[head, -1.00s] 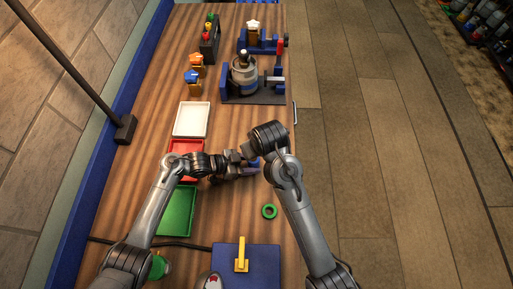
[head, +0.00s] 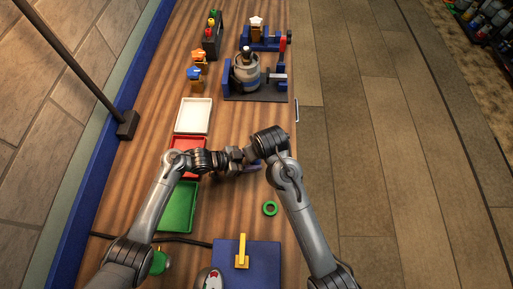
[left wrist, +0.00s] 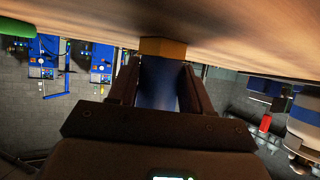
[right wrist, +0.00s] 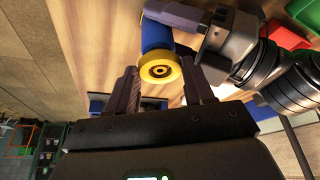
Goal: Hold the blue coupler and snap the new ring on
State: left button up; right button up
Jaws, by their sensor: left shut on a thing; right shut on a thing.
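The blue coupler (right wrist: 157,36) is a blue cylinder with a yellow ring-shaped end (right wrist: 160,70) that has a dark hole in it. My left gripper (head: 238,157) is shut on the coupler's blue body, which shows between its fingers in the left wrist view (left wrist: 160,85). A yellow end (left wrist: 163,47) shows beyond the fingertips there. My right gripper (right wrist: 160,88) is shut on the yellow end, its fingers on either side of it. A green ring (head: 270,208) lies loose on the table. In the head view the hands mostly hide the coupler.
White (head: 194,116), red (head: 190,143) and green (head: 178,207) trays line the left of the bench. A blue pad with a yellow upright (head: 242,252) is at the front. A vise-like fixture with a grey drum (head: 246,75) stands at the back. Bare wood surrounds the green ring.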

jog(key=shift+f, duration=0.4)
jog(key=shift+f, duration=0.35)
jog(key=o, duration=1.1)
jog(key=shift+a, duration=0.1)
jog(key=shift+s+r, duration=0.1)
jog(key=shift+s+r, duration=0.1)
jog(key=shift+r, duration=0.15)
jog(key=shift+d+v, duration=0.15)
jog(key=shift+v, duration=1.55)
jog(key=shift+d+v, duration=0.1)
jog(key=shift+v, duration=1.6)
